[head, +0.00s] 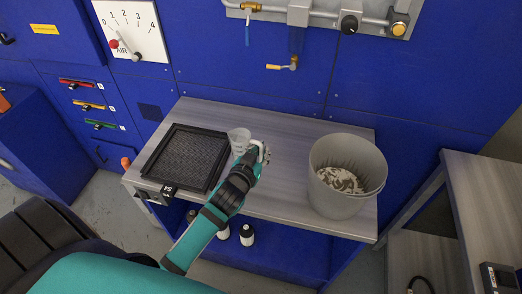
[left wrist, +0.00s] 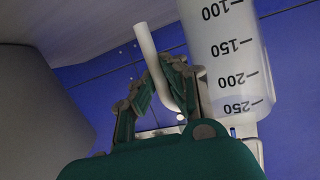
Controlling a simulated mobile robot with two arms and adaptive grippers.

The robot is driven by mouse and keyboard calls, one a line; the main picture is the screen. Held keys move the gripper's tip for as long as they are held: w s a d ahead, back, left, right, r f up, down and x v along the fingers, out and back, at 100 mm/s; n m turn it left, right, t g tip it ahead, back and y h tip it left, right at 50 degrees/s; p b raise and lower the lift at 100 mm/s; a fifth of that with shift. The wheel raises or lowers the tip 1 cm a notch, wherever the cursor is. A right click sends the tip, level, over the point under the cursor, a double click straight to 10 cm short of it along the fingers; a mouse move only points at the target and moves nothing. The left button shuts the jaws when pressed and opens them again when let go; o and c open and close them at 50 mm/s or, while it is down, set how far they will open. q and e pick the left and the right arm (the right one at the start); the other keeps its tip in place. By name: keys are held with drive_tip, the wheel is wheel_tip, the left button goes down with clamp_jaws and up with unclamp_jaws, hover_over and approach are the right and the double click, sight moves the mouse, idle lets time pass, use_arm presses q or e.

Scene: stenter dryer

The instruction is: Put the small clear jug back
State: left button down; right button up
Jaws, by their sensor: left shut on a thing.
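The small clear jug (head: 238,138) is over the grey table, just right of the black tray (head: 150,174). In the left wrist view the jug (left wrist: 226,50) shows printed marks from 100 to 250 and a pale handle (left wrist: 150,58). My left gripper (head: 258,153) is at the jug's right side in the head view. In the left wrist view its fingers (left wrist: 165,90) are closed around the handle. I cannot tell whether the jug's base touches the table. My right gripper is not in view.
A grey bucket (head: 325,186) with pale bits inside stands at the table's (head: 285,150) right. The tray has a raised rim and a dark floor. Black-and-white bottles (head: 247,235) stand below the table. The blue machine wall (head: 250,75) with valves rises behind.

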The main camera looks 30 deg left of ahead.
use_arm(q)
drive_tip(key=shift+f, duration=0.15)
drive_tip(key=c, duration=1.4)
unclamp_jaws()
drive_tip(key=v, duration=1.2)
